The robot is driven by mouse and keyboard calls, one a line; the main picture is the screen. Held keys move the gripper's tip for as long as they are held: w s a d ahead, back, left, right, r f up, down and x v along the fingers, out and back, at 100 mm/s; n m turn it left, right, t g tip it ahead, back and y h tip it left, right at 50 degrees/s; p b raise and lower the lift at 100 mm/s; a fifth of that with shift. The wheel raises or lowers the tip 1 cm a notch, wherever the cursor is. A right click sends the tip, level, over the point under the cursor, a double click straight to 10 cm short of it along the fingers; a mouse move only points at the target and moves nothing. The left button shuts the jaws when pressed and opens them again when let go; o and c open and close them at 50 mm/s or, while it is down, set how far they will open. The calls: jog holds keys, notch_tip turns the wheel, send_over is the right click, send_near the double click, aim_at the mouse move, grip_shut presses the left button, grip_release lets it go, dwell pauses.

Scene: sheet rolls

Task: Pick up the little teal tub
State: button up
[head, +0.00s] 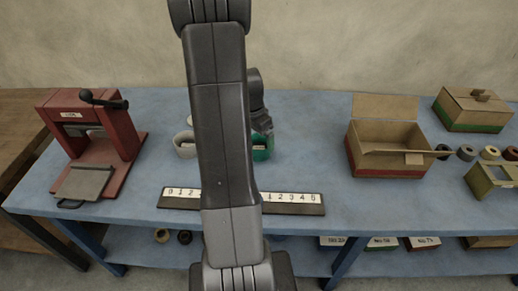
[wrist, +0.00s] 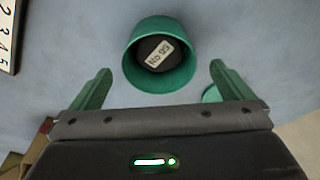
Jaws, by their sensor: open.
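The teal tub (wrist: 133,66) is in the upper middle of the wrist view, open end toward the camera. A dark roll with a white label reading "No 95" (wrist: 157,52) lies inside it. In the head view the tub (head: 262,155) shows at the middle of the blue table, partly hidden behind my arm. My gripper (wrist: 154,75) is open, its two green fingers apart to the left and right of the tub's near side. I see no finger touching the tub. In the head view my gripper (head: 262,122) is just above the tub, mostly hidden.
A white tub (head: 184,145) stands left of the teal one, partly behind my arm. A numbered strip (head: 292,198) lies along the front edge. A red press (head: 95,140) is at left. An open cardboard box (head: 385,163) stands at right, with bare blue table between.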

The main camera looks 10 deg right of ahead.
aim_at(260, 147)
jog(key=shift+w+d+f+p, duration=0.1)
jog(key=shift+d+f+p, duration=0.15)
jog(key=shift+f, duration=1.15)
jog(key=shift+w+d+f+p, duration=0.1)
jog(key=shift+f+p, duration=0.1)
jog(key=shift+f, duration=1.2)
jog(key=c, duration=1.1)
